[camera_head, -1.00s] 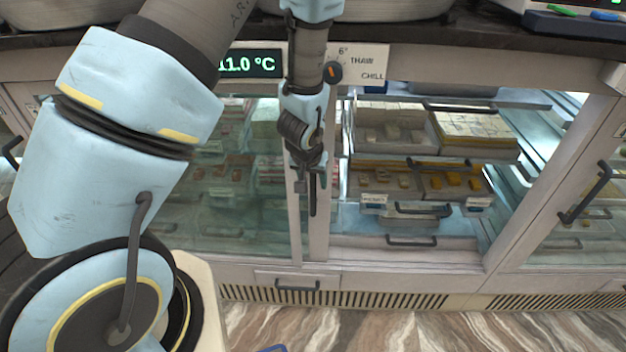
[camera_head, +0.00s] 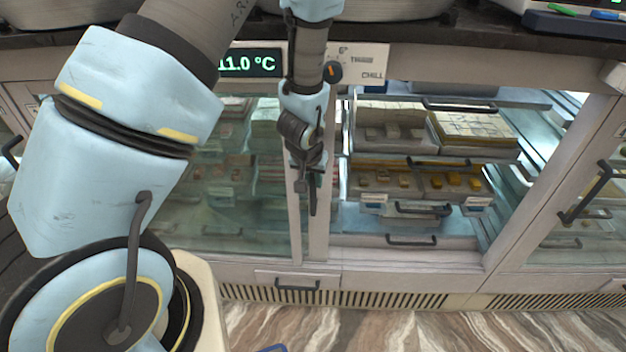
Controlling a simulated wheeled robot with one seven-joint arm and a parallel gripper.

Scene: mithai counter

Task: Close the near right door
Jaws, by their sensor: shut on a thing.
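The near right door is a sliding glass door with a pale frame. Its frame upright (camera_head: 318,228) stands at the left edge of the open bay, so the door sits slid to the left and the right bay is uncovered. My gripper (camera_head: 311,188) reaches down from above at this upright. It is shut on the dark vertical door handle (camera_head: 313,203), which is partly hidden behind the fingers. The contact itself is small and hard to make out.
Drawers with trays of sweets (camera_head: 415,183) fill the open bay, with dark pull handles (camera_head: 411,240) at their fronts. A right-hand cabinet door (camera_head: 560,195) has its own handle. The dark counter edge (camera_head: 450,42) overhangs above.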

